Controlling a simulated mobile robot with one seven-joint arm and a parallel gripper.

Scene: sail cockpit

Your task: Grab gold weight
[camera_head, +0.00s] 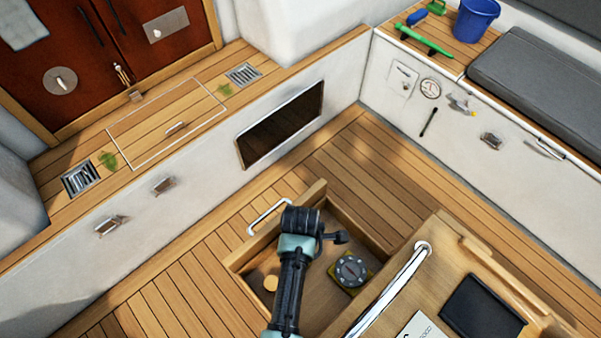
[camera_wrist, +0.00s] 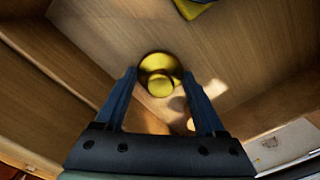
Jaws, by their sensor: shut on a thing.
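The gold weight (camera_wrist: 160,88) is a round, shiny yellow piece, seen in the wrist view between the fingertips of my gripper (camera_wrist: 159,74). The two dark fingers are shut on it, one on each side. It is over the wooden floor of an open drawer (camera_head: 324,188); I cannot tell whether it still touches that floor. In the head view my arm reaches over the drawer and hides the gripper. A small gold disc (camera_head: 271,283) shows just left of the arm there, and I cannot tell if it is the same piece.
A compass with a yellow base (camera_head: 352,270) lies in the drawer right of my arm; a yellow edge shows atop the wrist view. The drawer walls stand close around. A cabinet top with a dark tablet (camera_head: 481,312) is at the right. The deck (camera_head: 385,180) beyond is clear.

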